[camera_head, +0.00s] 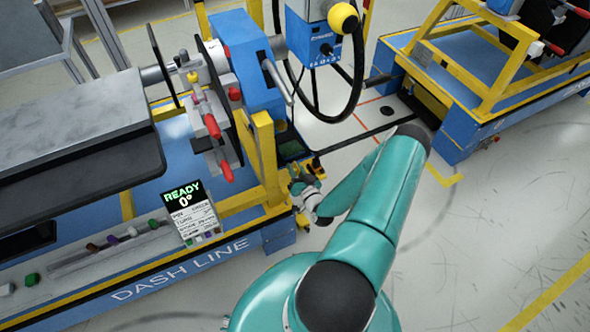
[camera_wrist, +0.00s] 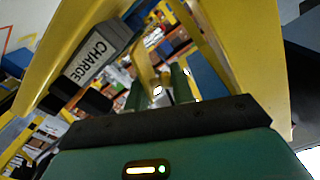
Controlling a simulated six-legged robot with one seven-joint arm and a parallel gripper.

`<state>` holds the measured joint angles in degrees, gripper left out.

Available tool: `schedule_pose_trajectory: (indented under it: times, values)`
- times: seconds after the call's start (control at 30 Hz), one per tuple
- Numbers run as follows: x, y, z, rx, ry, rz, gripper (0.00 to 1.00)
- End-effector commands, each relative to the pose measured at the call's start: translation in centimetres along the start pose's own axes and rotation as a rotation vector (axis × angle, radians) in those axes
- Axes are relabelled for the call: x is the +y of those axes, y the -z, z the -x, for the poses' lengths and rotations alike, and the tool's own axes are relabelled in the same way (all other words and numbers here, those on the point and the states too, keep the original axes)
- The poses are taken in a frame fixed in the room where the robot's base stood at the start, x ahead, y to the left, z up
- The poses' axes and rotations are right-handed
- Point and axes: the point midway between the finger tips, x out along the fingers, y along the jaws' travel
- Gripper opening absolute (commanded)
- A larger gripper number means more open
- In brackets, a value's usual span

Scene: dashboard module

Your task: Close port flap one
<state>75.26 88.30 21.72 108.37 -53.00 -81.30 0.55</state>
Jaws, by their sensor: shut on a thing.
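My gripper (camera_head: 303,187) is low beside the yellow end frame of the dash line, at the right of the blue base. In the wrist view, my two green fingers (camera_wrist: 160,88) are shut on a narrow yellow part (camera_wrist: 146,70). I cannot tell if this part belongs to port flap one. A dark grey block marked CHARGE (camera_wrist: 90,58) is just left of the fingers. No flap numbered one can be made out in either view; the frame and my arm hide part of this area.
The yellow frame (camera_head: 268,160) stands close to my gripper, and yellow bars flank it in the wrist view. The dashboard module (camera_head: 80,120) is at left, with a READY 0° display (camera_head: 184,198). Floor at right is clear.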

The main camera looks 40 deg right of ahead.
Motion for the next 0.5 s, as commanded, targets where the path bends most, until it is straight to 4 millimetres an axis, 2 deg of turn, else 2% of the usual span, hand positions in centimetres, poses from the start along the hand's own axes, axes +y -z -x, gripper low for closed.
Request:
schedule_pose_trajectory:
  times: [0.5]
  values:
    - [0.22,0.06,0.05,0.000,0.001,-0.056,0.01]
